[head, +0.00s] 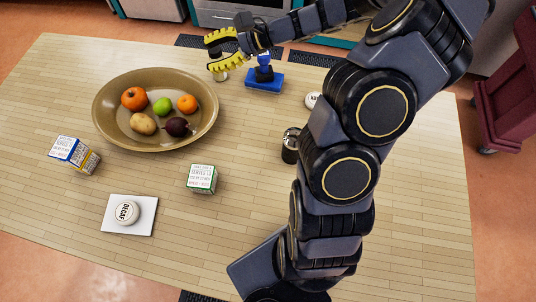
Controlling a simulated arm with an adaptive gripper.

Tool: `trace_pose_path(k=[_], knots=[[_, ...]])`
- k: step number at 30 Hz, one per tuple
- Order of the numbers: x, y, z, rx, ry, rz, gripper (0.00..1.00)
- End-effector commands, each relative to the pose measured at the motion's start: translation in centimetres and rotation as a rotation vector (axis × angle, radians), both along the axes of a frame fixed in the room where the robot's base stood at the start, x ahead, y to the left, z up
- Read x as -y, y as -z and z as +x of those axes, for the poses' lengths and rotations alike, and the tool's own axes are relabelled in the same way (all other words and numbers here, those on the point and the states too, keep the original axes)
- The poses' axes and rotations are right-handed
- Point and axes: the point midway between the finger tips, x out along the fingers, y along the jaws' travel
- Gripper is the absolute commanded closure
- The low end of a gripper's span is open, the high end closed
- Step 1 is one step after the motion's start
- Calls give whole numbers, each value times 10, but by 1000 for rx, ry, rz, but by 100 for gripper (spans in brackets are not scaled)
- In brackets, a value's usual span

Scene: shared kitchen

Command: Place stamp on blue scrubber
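The blue scrubber (263,83) lies near the far edge of the table, with a blue and dark upright handle on top. My gripper (214,50), with yellow ridged fingers, is to its left, beyond the bowl. A small upright thing with a dark upper part and a pale metallic base (221,76) is between and below the fingers; it looks like the stamp. The fingers lie on either side of its dark part. Whether they press on it, and whether its base touches the table, I cannot tell.
A brown bowl (103,122) of fruit and vegetables stands left of centre. Small printed boxes (65,150) (202,178), a white card (143,225) with a round DECAF lid (127,213), a dark metal-topped cylinder (290,150) and another white lid (312,100) are about. The front right is mostly clear.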

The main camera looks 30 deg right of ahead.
Motion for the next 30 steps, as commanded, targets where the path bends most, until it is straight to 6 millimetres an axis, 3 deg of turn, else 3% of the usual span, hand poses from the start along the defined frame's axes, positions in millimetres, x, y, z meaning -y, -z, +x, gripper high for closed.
trace_pose_path(k=[1,4,7,10,15,19,24,30], knots=[[-33,-19,-14,50,-145,-74,66],[-81,-40,-52,132,-410,-228,66],[-113,-51,-98,196,-659,-383,66],[-126,-55,-145,247,-891,-547,66],[-113,-57,-215,296,-1220,-830,66],[-89,-59,-251,299,-1389,-1007,66],[-64,-62,-276,282,-1495,-1138,66],[-57,-63,-281,276,-1519,-1169,66]])
